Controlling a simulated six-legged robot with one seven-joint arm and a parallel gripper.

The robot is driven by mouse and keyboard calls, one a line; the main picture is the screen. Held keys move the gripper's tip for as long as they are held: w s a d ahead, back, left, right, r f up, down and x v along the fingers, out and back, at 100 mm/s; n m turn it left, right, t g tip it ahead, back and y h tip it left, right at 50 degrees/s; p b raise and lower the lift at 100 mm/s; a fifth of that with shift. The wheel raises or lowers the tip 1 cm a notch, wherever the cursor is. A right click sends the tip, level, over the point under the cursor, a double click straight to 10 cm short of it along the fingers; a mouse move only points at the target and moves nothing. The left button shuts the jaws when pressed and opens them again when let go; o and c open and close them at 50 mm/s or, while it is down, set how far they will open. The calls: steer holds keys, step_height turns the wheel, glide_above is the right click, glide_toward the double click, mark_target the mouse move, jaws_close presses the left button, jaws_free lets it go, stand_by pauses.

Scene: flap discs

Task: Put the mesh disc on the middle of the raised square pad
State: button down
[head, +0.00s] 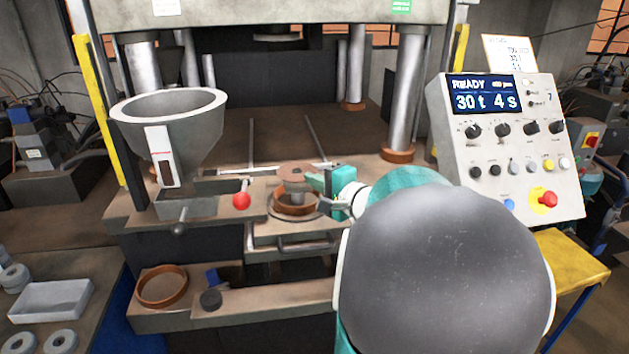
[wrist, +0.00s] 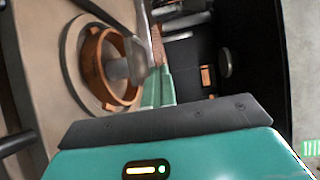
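A thin brown disc (head: 294,171), which I take for the mesh disc, lies flat at the tip of my gripper (head: 316,181) in the head view. In the wrist view the disc (wrist: 157,46) shows edge-on at the end of the green fingers (wrist: 158,88), which look closed on its rim. A grey raised post (head: 293,187) stands under the disc, inside a brown ring (head: 296,208). The wrist view also shows the post (wrist: 124,69) and the ring (wrist: 92,70). The disc looks just above the post; I cannot tell whether they touch. No clearly square pad top is visible.
A grey hopper (head: 178,135) and a red-knobbed lever (head: 242,200) stand left of the ring. Press columns (head: 403,95) rise behind. A control panel (head: 510,150) reading READY is at the right. Another brown ring (head: 162,286) lies on the lower front shelf.

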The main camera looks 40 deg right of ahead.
steer(key=shift+f, duration=0.2)
stand_by(0.5)
steer(key=shift+f, duration=0.35)
steer(key=shift+f, duration=0.6)
stand_by(1.3)
steer(key=c, duration=1.9)
jaws_free()
steer(key=shift+f, duration=0.1)
steer(key=shift+f, duration=0.15)
steer(key=shift+s, duration=0.75)
steer(key=shift+s+r, duration=0.35)
steer(key=shift+s, duration=0.1)
